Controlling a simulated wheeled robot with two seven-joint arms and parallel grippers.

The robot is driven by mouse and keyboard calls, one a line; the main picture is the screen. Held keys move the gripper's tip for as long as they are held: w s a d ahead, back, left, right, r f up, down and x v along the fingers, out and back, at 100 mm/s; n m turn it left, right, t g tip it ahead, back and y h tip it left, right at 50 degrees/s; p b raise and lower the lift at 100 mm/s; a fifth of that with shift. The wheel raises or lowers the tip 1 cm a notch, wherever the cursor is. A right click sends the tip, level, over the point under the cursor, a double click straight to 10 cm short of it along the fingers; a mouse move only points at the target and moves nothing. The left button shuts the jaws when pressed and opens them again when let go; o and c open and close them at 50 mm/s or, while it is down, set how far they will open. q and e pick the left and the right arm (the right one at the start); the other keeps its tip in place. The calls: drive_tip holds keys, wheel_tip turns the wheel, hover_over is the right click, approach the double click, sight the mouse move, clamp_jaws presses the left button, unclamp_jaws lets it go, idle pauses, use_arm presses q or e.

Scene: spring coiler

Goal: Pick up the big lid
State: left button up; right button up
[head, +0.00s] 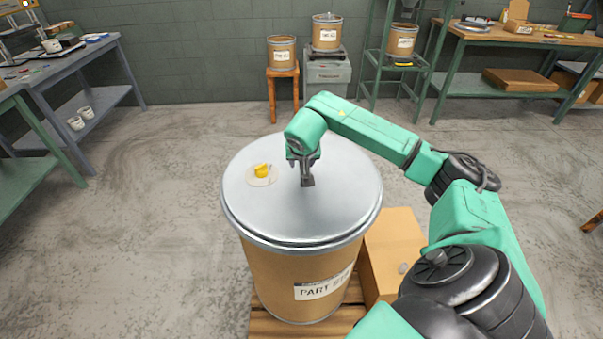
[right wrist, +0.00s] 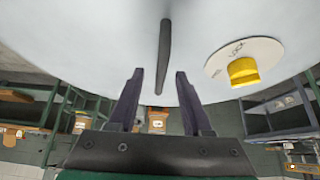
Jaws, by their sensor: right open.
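The big lid (head: 335,205) is a round, silver metal disc lying flat on top of a large brown drum (head: 275,268). It fills the top of the right wrist view (right wrist: 90,35). A dark bar (right wrist: 165,45), apparently the lid's handle, stands out near the lid's middle. My right gripper (head: 307,184) is over the middle of the lid, pointing down. In the right wrist view my right gripper (right wrist: 159,74) is open, with the bar's near end between its two fingers. Whether they touch it I cannot tell. My left gripper is out of view.
A yellow knob (head: 262,170) on a pale round plate sits on the lid's left part. The drum stands on a wooden pallet (head: 268,326) beside a cardboard box (head: 393,245). Workbenches (head: 75,62) stand left and right; smaller drums (head: 327,32) stand at the back.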

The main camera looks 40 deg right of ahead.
drive_tip(key=shift+x, duration=1.05)
drive_tip(key=shift+r, duration=0.1)
clamp_jaws()
idle(0.4)
drive_tip(key=shift+w+r, duration=0.1)
drive_tip(key=shift+w, duration=0.05)
